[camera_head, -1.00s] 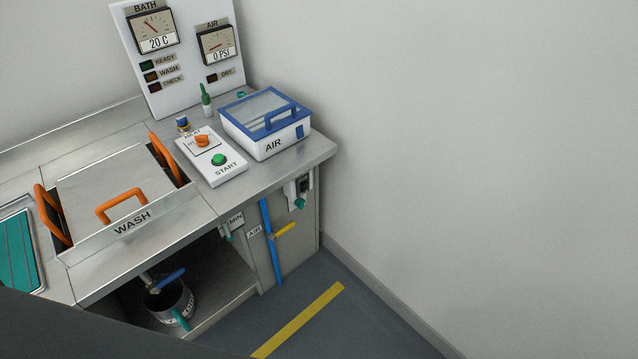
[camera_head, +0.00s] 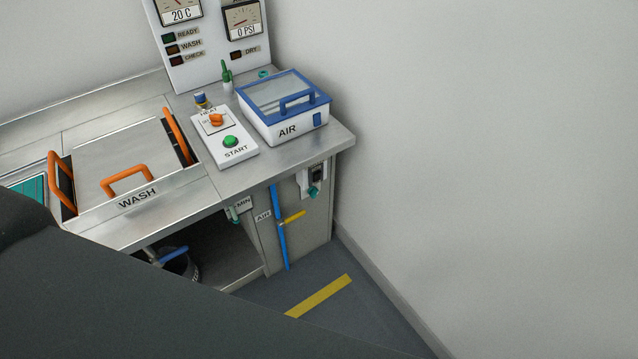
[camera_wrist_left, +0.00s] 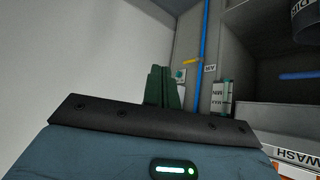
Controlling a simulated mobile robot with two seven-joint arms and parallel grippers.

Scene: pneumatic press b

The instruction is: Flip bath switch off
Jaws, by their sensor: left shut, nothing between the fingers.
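No label reading "bath switch" shows. The orange knob marked HEAT (camera_head: 216,120) sits on a white control box above the green START button (camera_head: 230,141). A small switch box (camera_head: 318,174) with a dark face and a teal part is on the cabinet front below the worktop's right end. My left gripper (camera_wrist_left: 160,72) is in the left wrist view, with its dark green fingers together and nothing between them. The fingertips overlap the area beside a teal part (camera_wrist_left: 180,74) on the cabinet; I cannot tell if they touch. My right gripper is not in view.
The wash tank (camera_head: 125,160) with orange handles and the blue-lidded AIR box (camera_head: 285,105) stand on the worktop. A blue pipe with a yellow lever (camera_head: 291,217) runs down the cabinet front. A wall closes the right side. The floor before the cabinet is partly clear.

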